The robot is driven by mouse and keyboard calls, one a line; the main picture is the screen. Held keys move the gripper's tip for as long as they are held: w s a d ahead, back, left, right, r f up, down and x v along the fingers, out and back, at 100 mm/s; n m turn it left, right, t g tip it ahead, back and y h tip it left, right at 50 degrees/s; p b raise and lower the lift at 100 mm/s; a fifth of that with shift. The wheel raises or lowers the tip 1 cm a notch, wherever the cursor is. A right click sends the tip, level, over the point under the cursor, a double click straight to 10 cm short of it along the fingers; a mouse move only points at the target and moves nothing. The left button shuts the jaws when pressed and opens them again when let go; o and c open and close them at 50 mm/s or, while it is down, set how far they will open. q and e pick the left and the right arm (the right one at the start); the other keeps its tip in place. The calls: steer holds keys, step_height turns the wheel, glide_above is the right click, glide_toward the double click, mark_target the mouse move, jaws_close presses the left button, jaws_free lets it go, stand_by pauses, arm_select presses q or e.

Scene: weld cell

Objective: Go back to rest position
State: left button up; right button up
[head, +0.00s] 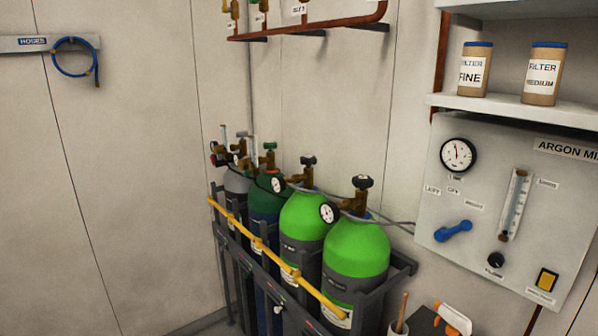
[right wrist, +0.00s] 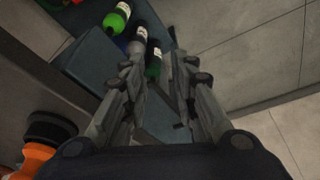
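My right gripper (right wrist: 158,75) shows in the right wrist view, pointing away from the camera. Its two fingers are apart, with a gap between the tips and nothing held. Beyond the fingers are blurred small bottles, one bright green (right wrist: 117,18) and one darker green (right wrist: 153,66), on a dark blue-grey surface (right wrist: 92,57). Neither gripper shows in the head view. My left gripper is out of sight.
Gas cylinders (head: 357,247) stand in a dark rack behind a yellow bar (head: 262,246). An argon panel (head: 440,195) and a shelf (head: 510,108) with two filter canisters are at right. A blue hose (head: 75,58) hangs at left. An orange-black object (right wrist: 45,140) is near the right wrist.

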step_height(320, 180, down, 15)
steer(key=s+b, duration=0.2)
arm_select(q)
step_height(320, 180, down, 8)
steer(key=b, duration=0.5)
steer(key=shift+b, duration=0.3)
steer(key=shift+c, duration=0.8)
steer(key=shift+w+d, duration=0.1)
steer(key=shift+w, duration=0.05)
arm_select(e)
steer(key=s+d+f+g, duration=0.1)
steer(key=s+f, duration=0.8)
steer(key=f, duration=0.3)
steer(key=s+d+f+g, duration=0.1)
steer(key=s+d+f, duration=0.1)
steer(key=s+f, duration=0.7)
step_height(320, 180, down, 4)
steer(key=shift+s+d+f, duration=0.2)
